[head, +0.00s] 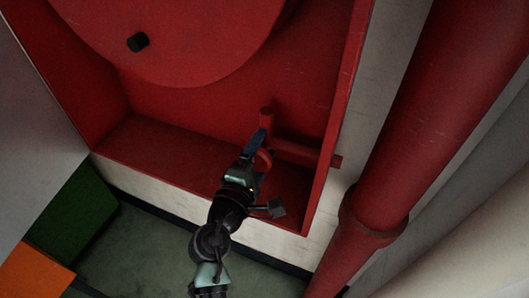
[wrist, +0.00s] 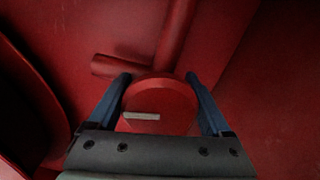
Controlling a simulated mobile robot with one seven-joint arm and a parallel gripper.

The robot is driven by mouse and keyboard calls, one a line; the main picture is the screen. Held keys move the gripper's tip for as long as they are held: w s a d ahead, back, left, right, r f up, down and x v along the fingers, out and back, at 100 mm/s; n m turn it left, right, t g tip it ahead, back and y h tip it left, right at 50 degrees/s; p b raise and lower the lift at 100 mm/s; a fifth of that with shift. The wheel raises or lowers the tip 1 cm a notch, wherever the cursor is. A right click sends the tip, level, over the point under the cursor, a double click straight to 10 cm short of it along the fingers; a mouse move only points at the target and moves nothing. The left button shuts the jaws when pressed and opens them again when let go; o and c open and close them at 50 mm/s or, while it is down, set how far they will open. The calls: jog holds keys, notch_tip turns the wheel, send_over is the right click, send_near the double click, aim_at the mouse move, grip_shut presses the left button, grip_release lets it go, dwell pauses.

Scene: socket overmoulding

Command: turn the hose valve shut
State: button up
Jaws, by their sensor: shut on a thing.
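The hose valve is a round red handwheel (wrist: 160,105) with a pale bar-shaped mark on its face. In the wrist view it sits between the two blue fingers of my gripper (wrist: 160,95), which is shut on it. In the head view my gripper (head: 262,152) reaches into the lower right of the red cabinet, and only part of the red handwheel (head: 265,162) shows beside the fingers. A red pipe (wrist: 175,40) runs behind the wheel, with a short stub to the left. How far the valve is turned cannot be told.
A large red hose reel disc (head: 190,40) with a black knob (head: 138,42) fills the cabinet's upper part. The cabinet's right wall (head: 345,100) is close to my gripper. A thick red pipe (head: 430,110) stands outside, right. Green (head: 75,215) and orange (head: 32,270) boxes stand lower left.

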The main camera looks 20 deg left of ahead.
jog(key=shift+f+m+b, duration=0.1)
jog(key=shift+m+b, duration=0.55)
jog(key=shift+m, duration=0.35)
jog(key=o, duration=1.2)
jog(key=shift+c, duration=0.2)
jog(key=s+b, duration=0.1)
jog(key=s, duration=1.2)
jog(key=shift+a, duration=0.2)
